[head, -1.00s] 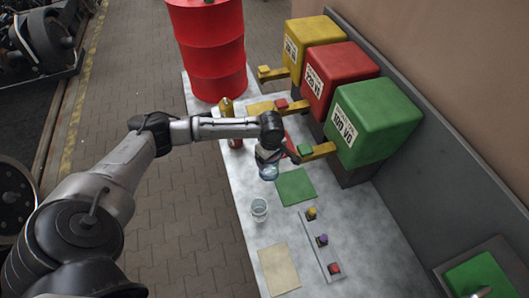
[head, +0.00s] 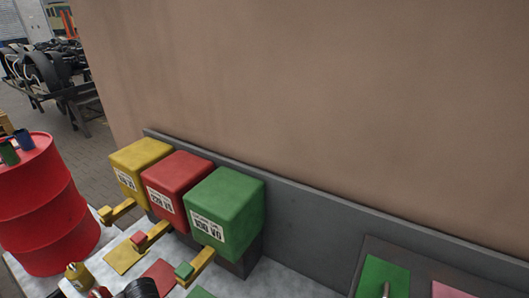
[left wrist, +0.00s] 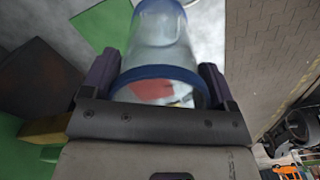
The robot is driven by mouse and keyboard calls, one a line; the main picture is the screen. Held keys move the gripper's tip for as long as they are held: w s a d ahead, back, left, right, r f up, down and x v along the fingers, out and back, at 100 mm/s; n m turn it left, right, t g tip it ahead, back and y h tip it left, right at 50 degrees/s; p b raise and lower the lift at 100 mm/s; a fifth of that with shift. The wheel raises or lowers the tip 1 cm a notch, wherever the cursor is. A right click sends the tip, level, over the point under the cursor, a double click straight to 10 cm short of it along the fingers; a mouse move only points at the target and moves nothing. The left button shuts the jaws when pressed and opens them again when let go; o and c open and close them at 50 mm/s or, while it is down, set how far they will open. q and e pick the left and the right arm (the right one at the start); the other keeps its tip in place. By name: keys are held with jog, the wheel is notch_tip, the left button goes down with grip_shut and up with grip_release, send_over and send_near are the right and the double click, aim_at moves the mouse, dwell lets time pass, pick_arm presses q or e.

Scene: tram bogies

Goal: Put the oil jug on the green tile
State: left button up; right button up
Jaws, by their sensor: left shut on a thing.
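In the left wrist view my left gripper (left wrist: 158,68) is shut on a clear jug (left wrist: 160,40) with blue rims, one finger on each side. Red and pale patches show through its near end. The green tile (left wrist: 98,24) lies on the grey bench to the upper left of the jug, partly cut off by the frame. In the head view only a corner of the green tile (head: 200,293) shows at the bottom edge. The held jug is out of the head view. I cannot tell the jug's height above the bench. My right gripper is not seen.
Yellow (head: 140,165), red (head: 178,187) and green (head: 226,207) boxes with projecting levers line the wall. A red drum (head: 45,205) stands at the left. A yellow bottle (head: 77,276) is near the bench's front. Another green panel (head: 382,277) lies at the right.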

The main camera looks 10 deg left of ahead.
pick_arm(q)
jog(key=s+d+r+m, duration=0.2)
jog(key=d+r+m, duration=0.45)
jog(key=d, duration=0.35)
jog(key=w+d+r+m, duration=0.15)
jog(key=w+r, duration=0.25)
jog(key=r, duration=0.5)
jog(key=w+d+r, duration=0.2)
jog(key=w+r, duration=0.2)
jog(key=r, duration=0.4)
jog(key=s+r+p, duration=0.8)
jog(key=r+p, duration=0.3)
jog(key=p, duration=0.2)
jog(key=shift+s+p, duration=0.2)
jog(key=shift+p, duration=0.1)
jog(key=shift+f, duration=0.1)
